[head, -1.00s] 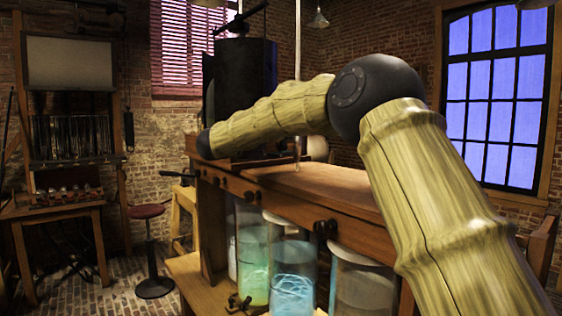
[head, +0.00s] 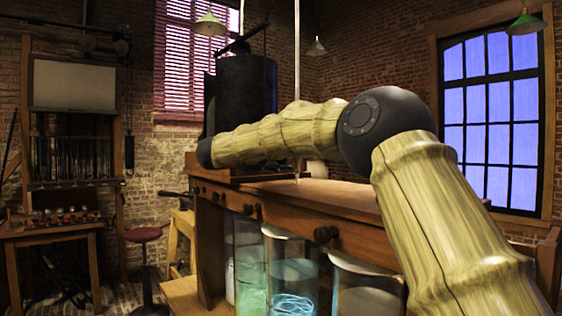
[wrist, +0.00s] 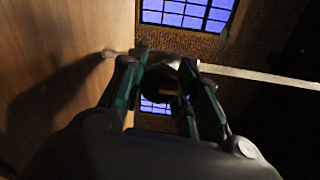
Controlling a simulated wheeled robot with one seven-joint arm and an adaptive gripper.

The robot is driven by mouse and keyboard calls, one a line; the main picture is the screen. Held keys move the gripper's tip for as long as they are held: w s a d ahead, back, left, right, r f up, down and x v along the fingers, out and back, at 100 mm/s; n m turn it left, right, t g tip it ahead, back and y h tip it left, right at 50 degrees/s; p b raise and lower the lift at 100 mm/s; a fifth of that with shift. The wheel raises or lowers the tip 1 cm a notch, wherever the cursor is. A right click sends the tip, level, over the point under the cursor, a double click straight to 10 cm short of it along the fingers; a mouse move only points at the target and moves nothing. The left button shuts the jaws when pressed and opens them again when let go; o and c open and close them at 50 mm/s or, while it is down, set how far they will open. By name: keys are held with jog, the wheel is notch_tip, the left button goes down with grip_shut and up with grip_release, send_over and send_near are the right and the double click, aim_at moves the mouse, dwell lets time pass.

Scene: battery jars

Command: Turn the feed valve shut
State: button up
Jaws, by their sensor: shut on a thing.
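In the wrist view, my gripper (wrist: 163,68) has its two green-lined fingers closed around a piece at a pale pipe. I take this piece to be the feed valve (wrist: 160,58); it is a small grey and dark shape, mostly hidden between the fingers. The pale pipe (wrist: 255,75) runs from the wooden bench top out to the right of that view. In the head view the thin pipe (head: 297,60) stands upright behind my arm. My gripper and the valve do not show there.
A wooden bench (head: 335,197) spans the middle, with a black cylinder (head: 242,95) standing at its far end. Glass jars (head: 290,270) with bluish and greenish contents stand on the lower shelf. A stool (head: 146,235) and a work table (head: 50,232) are at left.

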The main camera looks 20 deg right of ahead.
jog(key=shift+f, duration=0.2)
jog(key=o, duration=1)
jog(key=shift+d, duration=0.15)
jog(key=shift+o, duration=0.2)
jog(key=shift+r, duration=0.1)
jog(key=shift+s, duration=0.1)
jog(key=v, duration=1.2)
